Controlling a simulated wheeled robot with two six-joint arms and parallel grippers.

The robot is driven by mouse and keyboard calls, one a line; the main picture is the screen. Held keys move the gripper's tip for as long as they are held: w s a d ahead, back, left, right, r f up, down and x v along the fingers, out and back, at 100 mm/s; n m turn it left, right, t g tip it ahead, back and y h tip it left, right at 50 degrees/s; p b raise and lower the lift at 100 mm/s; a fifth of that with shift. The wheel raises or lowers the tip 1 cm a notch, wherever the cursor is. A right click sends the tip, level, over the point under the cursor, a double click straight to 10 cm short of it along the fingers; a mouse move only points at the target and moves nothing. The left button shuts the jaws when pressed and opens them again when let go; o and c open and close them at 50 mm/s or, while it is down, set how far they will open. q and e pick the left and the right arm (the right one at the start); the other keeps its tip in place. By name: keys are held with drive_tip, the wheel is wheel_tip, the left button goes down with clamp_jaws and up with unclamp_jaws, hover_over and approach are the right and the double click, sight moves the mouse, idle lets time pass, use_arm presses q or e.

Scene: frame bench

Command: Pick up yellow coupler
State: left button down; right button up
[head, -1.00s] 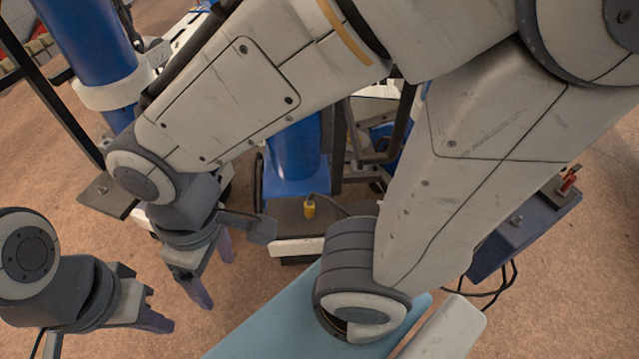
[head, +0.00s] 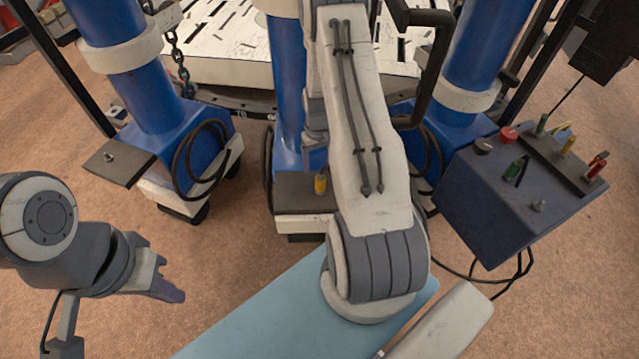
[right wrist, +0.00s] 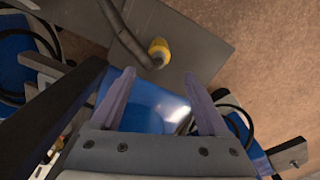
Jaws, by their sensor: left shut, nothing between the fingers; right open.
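The yellow coupler (head: 320,184) stands on a grey plate (head: 290,190) at the foot of the middle blue post in the head view. In the right wrist view the yellow coupler (right wrist: 159,50) sits at the end of a dark hose (right wrist: 122,32), just beyond my fingertips. My right gripper (right wrist: 160,75) is open, with nothing between its fingers and apart from the coupler. In the head view my right gripper is hidden and my arm covers the area right of the coupler. My left gripper (head: 172,283) is shut and empty at the lower left, away from the coupler.
Blue posts (head: 287,75) with looped black cables stand around a slotted white frame (head: 225,50). A dark blue control box (head: 500,205) with coloured fittings is at right. A small plate (head: 118,160) juts out at left. Bare floor lies at lower left.

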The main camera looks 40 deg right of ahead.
sight(319, 172)
wheel_tip(319, 172, down, 5)
drive_tip(key=shift+s+r, duration=0.1)
drive_tip(key=shift+r, duration=0.05)
drive_tip(key=shift+s+f, duration=0.25)
drive_tip(key=shift+f, duration=1.1)
drive_tip(key=shift+s+f, duration=0.2)
drive_tip(key=shift+f, duration=1.15)
clamp_jaws()
